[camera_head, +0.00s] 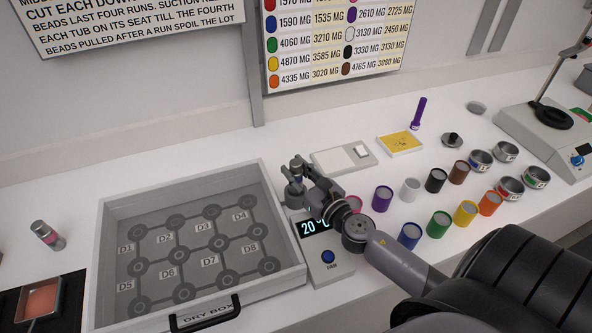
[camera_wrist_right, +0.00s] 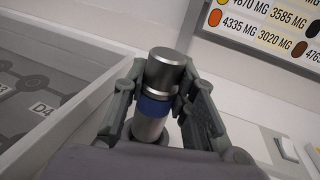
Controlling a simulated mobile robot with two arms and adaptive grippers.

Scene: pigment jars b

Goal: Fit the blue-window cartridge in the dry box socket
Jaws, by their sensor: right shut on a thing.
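The blue-window cartridge (camera_wrist_right: 165,68) shows in the right wrist view as a metal cylinder with a dark ring and a blue band. My right gripper (camera_head: 297,178) is shut on it, with a finger on each side. In the head view this gripper is at the right back corner of the dry box (camera_head: 275,185), by the display unit (camera_head: 327,270) reading about 20. The gripper hides most of the cartridge there. My left gripper is not in view.
A pink-window cartridge (camera_head: 47,235) stands left of the dry box. A tray (camera_head: 40,300) is at the lower left. Several coloured jars, including a purple jar (camera_head: 382,198) and a green jar (camera_head: 438,224), stand right of my gripper.

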